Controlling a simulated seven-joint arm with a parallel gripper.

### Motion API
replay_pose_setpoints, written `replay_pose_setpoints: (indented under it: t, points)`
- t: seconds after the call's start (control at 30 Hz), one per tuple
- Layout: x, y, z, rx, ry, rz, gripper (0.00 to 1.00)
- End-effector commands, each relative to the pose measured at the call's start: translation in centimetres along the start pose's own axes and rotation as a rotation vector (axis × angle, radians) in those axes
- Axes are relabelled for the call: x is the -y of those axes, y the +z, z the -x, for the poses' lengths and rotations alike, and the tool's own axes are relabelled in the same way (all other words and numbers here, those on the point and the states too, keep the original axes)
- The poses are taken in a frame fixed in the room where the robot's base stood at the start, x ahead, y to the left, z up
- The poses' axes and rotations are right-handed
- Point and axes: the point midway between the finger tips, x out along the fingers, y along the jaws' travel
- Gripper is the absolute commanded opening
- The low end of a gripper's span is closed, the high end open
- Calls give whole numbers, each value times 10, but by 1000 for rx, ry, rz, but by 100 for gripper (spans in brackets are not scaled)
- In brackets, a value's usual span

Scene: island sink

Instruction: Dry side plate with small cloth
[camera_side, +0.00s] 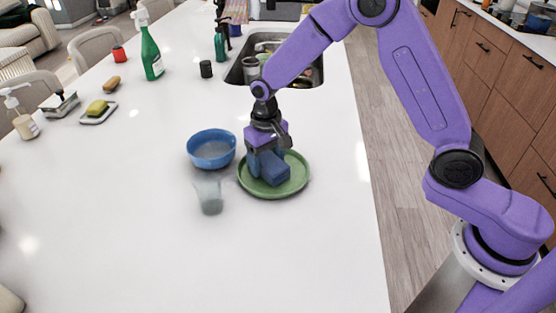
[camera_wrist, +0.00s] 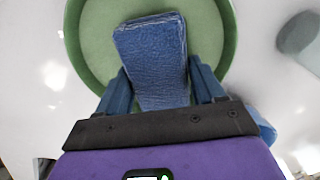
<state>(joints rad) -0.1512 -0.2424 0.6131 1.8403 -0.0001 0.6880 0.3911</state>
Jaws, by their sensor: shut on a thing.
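The side plate (camera_side: 295,181) is green and round with a raised rim. It lies flat on the white counter and also shows in the wrist view (camera_wrist: 85,45). The small cloth (camera_side: 277,172) is blue and folded into a block. In the wrist view the cloth (camera_wrist: 152,50) lies over the plate's middle, between my two blue fingers. My gripper (camera_side: 262,166) points down over the plate and is shut on the cloth. The cloth appears to be at the plate's surface, but I cannot tell whether it touches. The gripper and cloth hide part of the plate.
A blue bowl (camera_side: 211,150) stands just left of the plate, and a clear glass (camera_side: 209,193) stands in front of the bowl. A black cup (camera_side: 206,69), green spray bottle (camera_side: 151,55) and the sink (camera_side: 310,75) are farther back. The front counter is clear.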

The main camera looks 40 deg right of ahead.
Motion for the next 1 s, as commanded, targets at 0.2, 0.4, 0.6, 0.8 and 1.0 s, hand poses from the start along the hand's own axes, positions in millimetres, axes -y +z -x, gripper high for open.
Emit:
replay_pose_setpoints:
  t: [0.2,0.4,0.6,0.8,1.0]
  points:
    - [2,-2,38,-8,-3,0,43]
    - [1,-1,60,-2,-1,0,43]
    - [1,-1,78,-3,-1,0,43]
    - [1,-1,93,-2,-1,0,43]
    - [1,0,97,0,0,0,43]
